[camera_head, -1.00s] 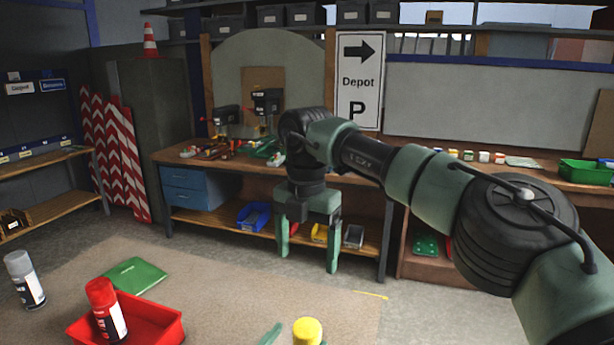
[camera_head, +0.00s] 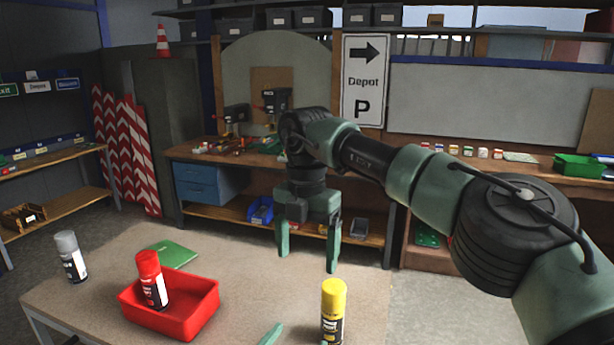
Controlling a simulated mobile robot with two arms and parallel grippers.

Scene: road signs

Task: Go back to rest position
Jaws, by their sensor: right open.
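My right gripper (camera_head: 308,256) hangs open and empty, fingers down, above the far part of the table (camera_head: 240,262). On the table, a red spray can (camera_head: 152,280) stands in a red tray (camera_head: 195,310). A yellow can (camera_head: 333,310) stands at the near right, below the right gripper in the picture and apart from it. A grey can (camera_head: 70,257) stands at the left. A green fingertip, apparently of my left gripper (camera_head: 271,335), shows at the bottom edge; the rest of that gripper is out of the picture.
A green flat item (camera_head: 170,254) lies behind the red tray. A wooden workbench (camera_head: 240,160) with tools and blue drawers (camera_head: 200,184) stands at the back, a shelf (camera_head: 60,207) at the left. The table between tray and yellow can is mostly clear.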

